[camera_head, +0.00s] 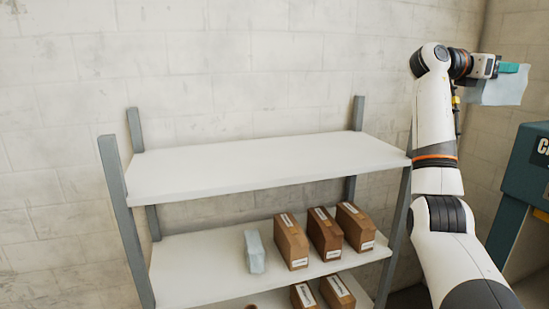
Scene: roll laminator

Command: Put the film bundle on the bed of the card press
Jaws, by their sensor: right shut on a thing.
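My right arm reaches up at the right side of the view, and its gripper (507,68) is shut on the film bundle (503,91). The bundle is a pale blue-grey sheet-like piece that hangs below the teal finger, in front of the wall. The card press (525,165) appears to be the dark teal machine cut off by the right edge, with a partly visible label starting "CA". The held bundle is above it and apart from it in the picture. The bed of the press is not clearly visible. My left gripper is not in view.
A white shelf unit with grey posts stands by the block wall. Its top shelf (260,168) is bare. The shelf below holds a pale blue packet (254,252) and brown boxes (325,234). More brown boxes (336,291) stand lower down.

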